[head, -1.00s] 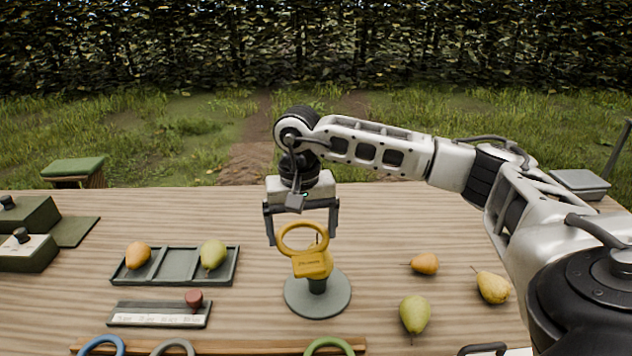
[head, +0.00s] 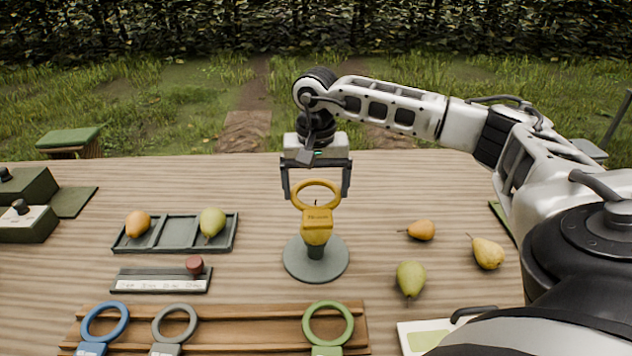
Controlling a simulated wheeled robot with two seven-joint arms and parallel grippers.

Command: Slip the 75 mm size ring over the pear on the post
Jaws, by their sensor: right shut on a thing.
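My right gripper (head: 317,190) points down over the post, its two fingers spread on either side of the yellow size ring (head: 317,182). It is shut on this ring. The ring's label tab hangs toward me; its print is too small to read. The yellow pear (head: 317,238) sits on the post, which rises from a round grey base (head: 299,262). The tab hides much of the pear, and its stem shows through the ring's opening. I cannot tell whether the ring is around the pear or in front of it. My left gripper is out of view.
A wooden rack (head: 250,330) at the front holds blue (head: 84,322), grey (head: 156,325) and green (head: 306,325) rings. A divided tray (head: 180,248) with two pears and a slider gauge (head: 160,286) lie left. Three loose pears (head: 411,278) lie right.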

